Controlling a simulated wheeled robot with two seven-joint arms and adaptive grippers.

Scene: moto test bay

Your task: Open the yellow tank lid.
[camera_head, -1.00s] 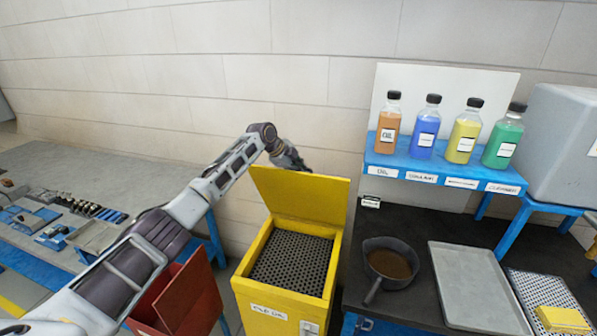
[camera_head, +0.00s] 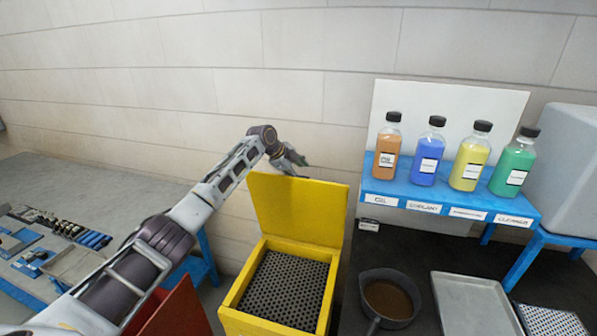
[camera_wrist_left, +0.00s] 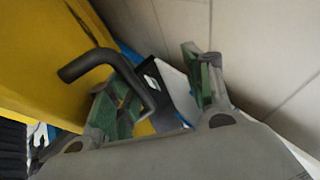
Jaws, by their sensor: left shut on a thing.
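The yellow tank (camera_head: 243,321) stands open on the floor, with a dark perforated grid (camera_head: 285,290) inside. Its yellow lid (camera_head: 297,208) stands raised at the back edge, roughly upright. My left gripper (camera_head: 291,163) is behind the lid's top edge, partly hidden by it. In the left wrist view the lid (camera_wrist_left: 40,45) fills the upper left. A dark bent handle (camera_wrist_left: 100,65) runs from it to the fingers of my left gripper (camera_wrist_left: 165,90), which is shut on the handle. The exact contact is partly hidden. My right gripper is out of view.
A red bin (camera_head: 172,312) stands left of the tank. A dark bench at right holds a pan (camera_head: 366,305) and a metal tray (camera_head: 472,305). Several bottles stand on a blue shelf (camera_head: 445,197). The wall is close behind the lid.

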